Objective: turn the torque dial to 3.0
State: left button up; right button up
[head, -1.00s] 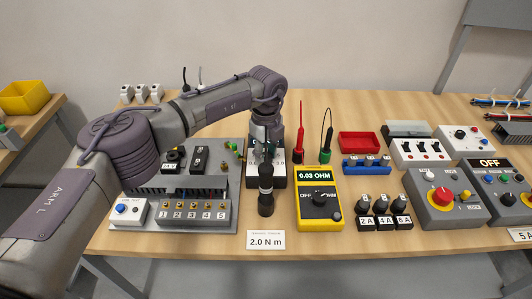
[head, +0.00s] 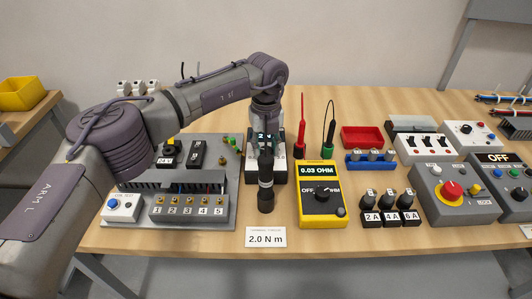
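The torque dial itself is not clearly visible; it seems to belong to the small box (head: 280,174) with a white face, partly covered by my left gripper and the driver. A dark torque driver (head: 266,184) stands upright in front of that box. A white card (head: 265,238) in front reads 2.0 N m. My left gripper (head: 266,139) points down above the back of the box, behind the top of the driver. Its fingertips are small and partly hidden, so I cannot tell if they are open or touching anything. My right gripper is not in view.
Left of the driver is a grey panel (head: 222,217) with numbered terminals. Bare wood shows along the front edge.

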pick_arm(q)
jog(key=m+b, duration=0.2)
jog(key=m, duration=0.1)
jog(key=shift+f+m, duration=0.1)
jog(key=shift+m, duration=0.3)
jog(key=m+b, duration=0.1)
jog(key=m, duration=0.2)
jog(key=shift+m, duration=0.3)
jog(key=m+b, duration=0.1)
jog(key=m, duration=0.2)
jog(key=shift+m, duration=0.3)
jog(key=m, duration=0.4)
jog(key=shift+m+b, duration=0.3)
jog(key=m, duration=1.4)
jog(key=shift+m, duration=2.4)
